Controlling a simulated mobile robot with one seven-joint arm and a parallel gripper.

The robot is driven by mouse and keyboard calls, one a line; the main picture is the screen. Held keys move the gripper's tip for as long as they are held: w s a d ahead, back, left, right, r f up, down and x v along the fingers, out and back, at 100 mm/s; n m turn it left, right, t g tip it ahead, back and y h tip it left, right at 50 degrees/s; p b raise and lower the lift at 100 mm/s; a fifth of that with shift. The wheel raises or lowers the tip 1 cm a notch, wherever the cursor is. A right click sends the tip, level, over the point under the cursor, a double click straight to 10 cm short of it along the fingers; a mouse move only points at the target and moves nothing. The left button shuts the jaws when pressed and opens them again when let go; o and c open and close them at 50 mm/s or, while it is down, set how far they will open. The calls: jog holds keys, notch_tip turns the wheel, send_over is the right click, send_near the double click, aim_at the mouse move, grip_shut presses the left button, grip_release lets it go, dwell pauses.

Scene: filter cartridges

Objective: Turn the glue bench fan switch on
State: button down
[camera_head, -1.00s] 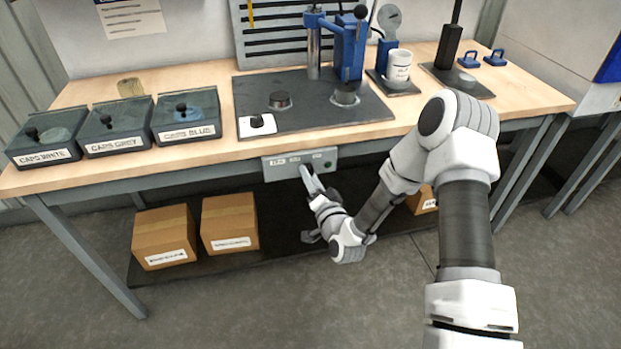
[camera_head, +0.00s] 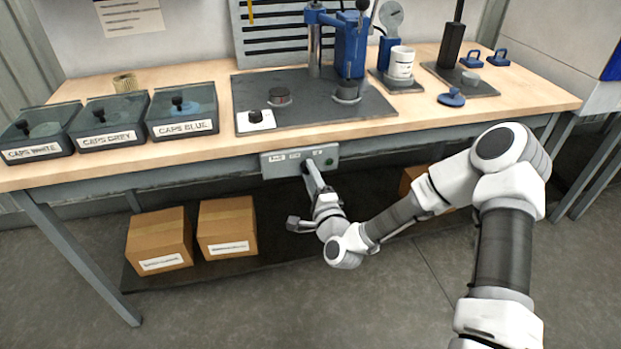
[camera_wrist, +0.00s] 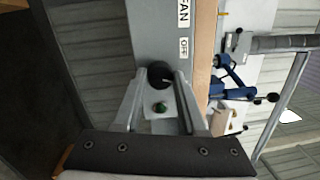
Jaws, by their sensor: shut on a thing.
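The fan switch panel (camera_head: 271,166) is a grey box under the front edge of the bench. In the wrist view the panel (camera_wrist: 150,30) carries a FAN label (camera_wrist: 184,12), an OFF label (camera_wrist: 183,47), a black round knob (camera_wrist: 159,75) and a small green round piece (camera_wrist: 160,107). I cannot tell if the green piece is lit. A pale line shows on the knob. My gripper (camera_head: 308,170) reaches up to the panel from below; in the wrist view its fingers (camera_wrist: 160,78) are shut on the knob, one on either side.
The bench top (camera_head: 200,165) overhangs just above the panel. Cardboard boxes (camera_head: 160,240) stand on the lower shelf (camera_head: 280,255) behind my arm.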

jog(key=shift+m+b, duration=0.35)
jog(key=shift+m, duration=1.35)
jog(key=shift+c, duration=2.4)
grip_release()
jog(key=shift+s, duration=0.1)
jog(key=p+v, duration=0.3)
jog(key=v, duration=1.4)
jog(key=shift+s+a+f+p, duration=0.15)
jog(key=shift+s+a+p, duration=0.1)
jog(key=shift+p, duration=0.15)
